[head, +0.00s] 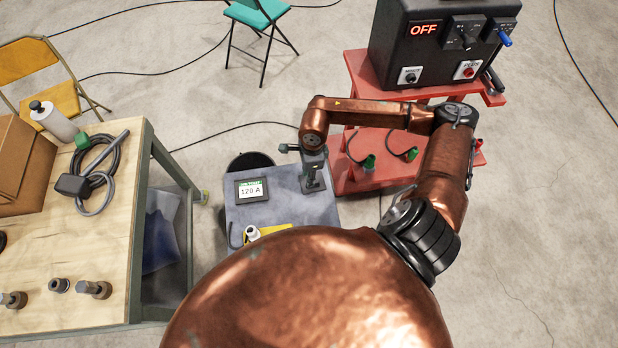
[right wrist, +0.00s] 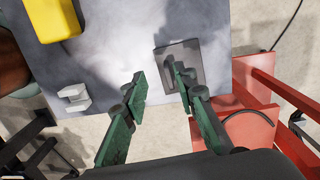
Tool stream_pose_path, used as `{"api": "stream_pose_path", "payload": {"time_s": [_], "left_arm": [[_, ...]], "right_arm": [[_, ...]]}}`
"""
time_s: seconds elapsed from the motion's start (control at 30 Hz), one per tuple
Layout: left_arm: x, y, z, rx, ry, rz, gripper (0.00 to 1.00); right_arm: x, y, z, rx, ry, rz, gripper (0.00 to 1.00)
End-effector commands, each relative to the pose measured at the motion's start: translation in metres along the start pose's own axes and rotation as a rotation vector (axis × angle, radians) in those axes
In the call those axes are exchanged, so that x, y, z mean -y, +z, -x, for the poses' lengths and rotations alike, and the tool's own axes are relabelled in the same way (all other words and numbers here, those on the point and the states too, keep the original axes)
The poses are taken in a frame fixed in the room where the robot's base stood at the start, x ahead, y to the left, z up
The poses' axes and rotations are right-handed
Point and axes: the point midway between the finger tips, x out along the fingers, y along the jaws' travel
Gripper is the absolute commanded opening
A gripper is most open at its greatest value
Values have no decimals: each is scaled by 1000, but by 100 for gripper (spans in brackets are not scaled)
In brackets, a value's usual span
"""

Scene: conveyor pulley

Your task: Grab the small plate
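A small dark grey plate (right wrist: 195,52) lies flat on the grey tabletop (right wrist: 110,50), near its edge, in the right wrist view. My right gripper (right wrist: 159,76) is open, with its green fingers apart and nothing between them. Its right finger overlaps the plate in the picture and hides part of it; I cannot tell whether it touches. The left finger is left of the plate, over the tabletop. In the head view my right gripper (head: 312,163) is over the right side of the small grey table and largely hides the plate area. My left gripper is not in view.
A 120 A display (head: 252,190) and a yellow item (head: 270,236) share the grey table. A red cart (head: 352,180) with a black control box reading OFF (head: 423,65) stands close on the right. A wooden workbench (head: 80,250) stands left. Cables cross the floor.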

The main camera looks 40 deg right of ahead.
Motion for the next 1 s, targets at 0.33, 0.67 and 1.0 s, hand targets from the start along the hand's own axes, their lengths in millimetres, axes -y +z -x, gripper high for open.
{"api": "stream_pose_path", "payload": {"time_s": [0.33, 0.67, 1.0], "left_arm": [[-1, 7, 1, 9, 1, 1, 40], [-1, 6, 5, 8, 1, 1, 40], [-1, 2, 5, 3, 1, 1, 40]], "right_arm": [[11, -22, -22, -75, -22, 10, 26], [5, -28, -58, -73, -20, 6, 26], [6, -30, -75, -72, -23, 7, 26]]}}
